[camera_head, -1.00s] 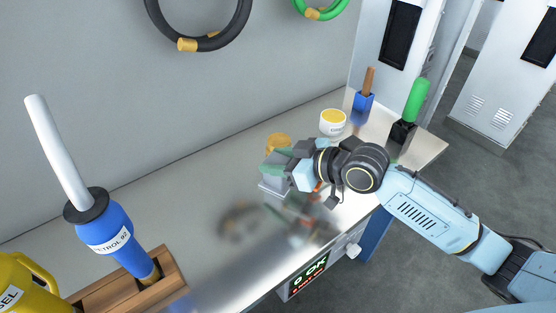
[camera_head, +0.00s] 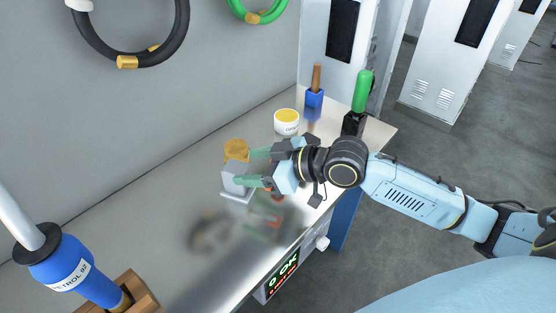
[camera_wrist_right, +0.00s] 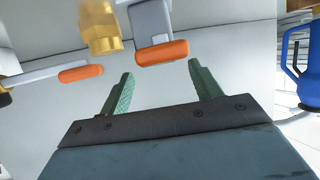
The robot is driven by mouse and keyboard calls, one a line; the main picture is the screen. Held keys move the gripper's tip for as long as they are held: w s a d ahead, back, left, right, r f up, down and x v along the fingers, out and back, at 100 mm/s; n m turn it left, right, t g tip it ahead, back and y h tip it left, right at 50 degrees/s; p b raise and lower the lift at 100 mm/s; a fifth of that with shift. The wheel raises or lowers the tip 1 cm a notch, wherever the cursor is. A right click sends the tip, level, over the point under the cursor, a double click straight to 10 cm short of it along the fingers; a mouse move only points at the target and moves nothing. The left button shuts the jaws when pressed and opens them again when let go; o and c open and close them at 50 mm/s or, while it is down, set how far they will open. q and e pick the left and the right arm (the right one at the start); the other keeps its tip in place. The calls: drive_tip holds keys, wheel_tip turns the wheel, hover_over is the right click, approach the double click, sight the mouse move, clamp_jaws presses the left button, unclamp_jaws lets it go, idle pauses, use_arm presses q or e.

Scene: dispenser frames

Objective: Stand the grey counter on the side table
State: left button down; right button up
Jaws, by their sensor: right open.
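A small light grey block-like thing on a flat foot, which I take as the grey counter (camera_head: 234,180), stands on the metal tabletop (camera_head: 180,235) near a gold cylinder (camera_head: 236,150). In the right wrist view a grey piece (camera_wrist_right: 150,18) with an orange end lies beyond the fingertips, roughly between them. My right gripper (camera_head: 250,167) has green fingers, open and pointing left, close to the grey counter in the head view. In the right wrist view the open jaws (camera_wrist_right: 161,70) are empty. I cannot tell which surface is the side table. My left gripper does not show.
A white tub (camera_head: 287,122), a blue holder (camera_head: 313,102) and a green-handled tool (camera_head: 363,92) stand toward the far right end. A blue petrol nozzle (camera_head: 68,273) stands at near left. A display box (camera_head: 283,276) is at the front edge.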

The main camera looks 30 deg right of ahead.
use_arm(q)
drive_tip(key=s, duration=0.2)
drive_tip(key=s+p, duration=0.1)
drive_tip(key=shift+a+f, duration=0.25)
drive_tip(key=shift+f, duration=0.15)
use_arm(e)
drive_tip(key=v, duration=0.7)
drive_tip(key=shift+r, duration=0.2)
drive_tip(key=shift+s, duration=0.1)
